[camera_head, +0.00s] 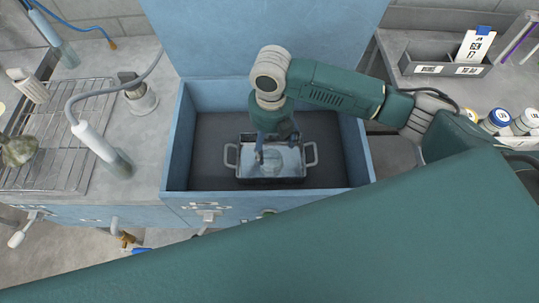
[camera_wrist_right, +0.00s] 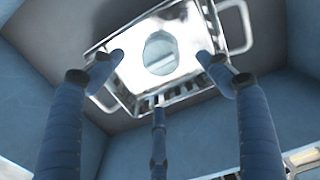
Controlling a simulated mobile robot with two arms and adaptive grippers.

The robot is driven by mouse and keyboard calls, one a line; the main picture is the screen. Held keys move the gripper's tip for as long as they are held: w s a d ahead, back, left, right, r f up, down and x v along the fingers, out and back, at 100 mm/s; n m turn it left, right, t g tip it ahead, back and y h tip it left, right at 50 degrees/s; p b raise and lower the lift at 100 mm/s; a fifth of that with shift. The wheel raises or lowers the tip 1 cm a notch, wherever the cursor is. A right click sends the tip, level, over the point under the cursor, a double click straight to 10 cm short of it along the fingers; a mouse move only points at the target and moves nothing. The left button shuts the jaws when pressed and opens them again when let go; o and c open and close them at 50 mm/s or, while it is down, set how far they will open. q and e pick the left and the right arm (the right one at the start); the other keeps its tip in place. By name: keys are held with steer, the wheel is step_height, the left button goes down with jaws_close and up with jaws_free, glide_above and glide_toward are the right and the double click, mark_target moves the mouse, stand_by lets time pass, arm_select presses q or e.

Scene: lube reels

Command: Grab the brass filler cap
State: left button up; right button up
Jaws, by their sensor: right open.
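I cannot make out a brass filler cap for certain in either view. My right gripper (camera_head: 272,150) points down into a blue open-topped box, above a shiny metal tray with two side handles (camera_head: 310,155). In the right wrist view its fingers (camera_wrist_right: 160,65) are spread and empty, with the tray (camera_wrist_right: 125,75) beyond them. A pale round shape (camera_wrist_right: 160,53) shows in the middle of the tray between the fingertips. I cannot tell if it is a disc or an opening. My left gripper is not in view.
The blue box (camera_head: 355,145) has raised walls around the tray, with bare dark floor (camera_head: 210,150) beside it. A wire rack (camera_head: 65,160) and hose-fed nozzles (camera_head: 95,140) are on the left counter. A grey bin (camera_head: 425,60) and several bottles (camera_head: 497,118) are at right.

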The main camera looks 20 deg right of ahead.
mark_target(271, 155)
steer(key=shift+s+f, duration=0.2)
steer(key=shift+f, duration=1.05)
step_height(271, 155, down, 5)
steer(key=shift+p, duration=0.95)
steer(key=shift+f, duration=0.1)
steer(key=shift+w, duration=0.1)
steer(key=shift+c, duration=0.6)
steer(key=c, duration=1.3)
steer(key=shift+c, duration=1.3)
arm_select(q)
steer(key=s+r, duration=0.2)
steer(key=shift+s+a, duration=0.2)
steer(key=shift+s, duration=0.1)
arm_select(e)
steer(key=shift+r, duration=0.2)
